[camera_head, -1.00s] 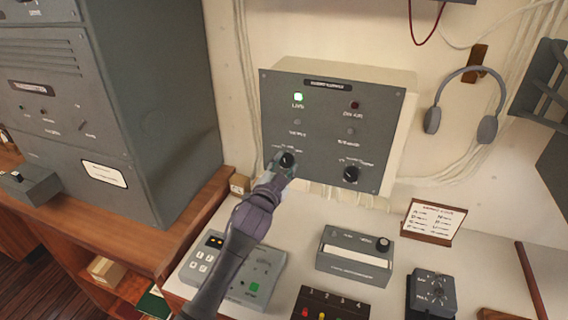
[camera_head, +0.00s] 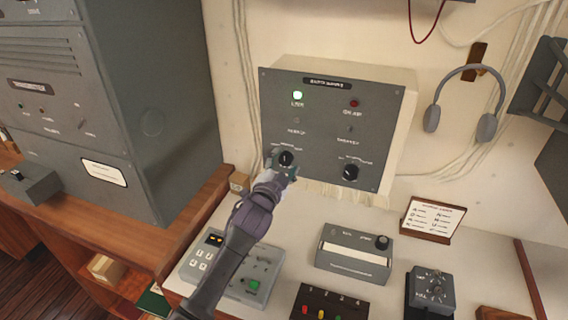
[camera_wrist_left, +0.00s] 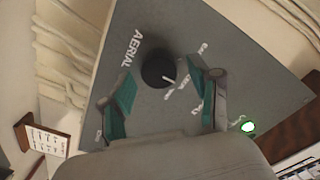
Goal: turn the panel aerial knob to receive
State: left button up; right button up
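The grey wall panel (camera_head: 325,128) carries two black knobs in its lower part. The lower-left knob (camera_head: 286,159) has my left gripper (camera_head: 281,162) at it. In the left wrist view this black knob (camera_wrist_left: 158,71) sits beside the word AERIAL, with a white pointer line and small position labels partly readable. The left gripper's two teal-padded fingers (camera_wrist_left: 163,98) stand apart on either side of the knob, with visible gaps, not clamped on it. The lower-right knob (camera_head: 350,172) is untouched. My right gripper is in neither view.
A lit green lamp (camera_head: 298,95) and a dark red lamp (camera_head: 354,103) are at the panel's top. Headphones (camera_head: 464,95) hang to the right. Below, the desk holds a keypad unit (camera_head: 203,256), a grey box (camera_head: 353,256) and a sign card (camera_head: 433,219).

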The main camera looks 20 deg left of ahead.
pick_arm(q)
jog(key=s, duration=1.2)
jog(key=shift+a, duration=0.2)
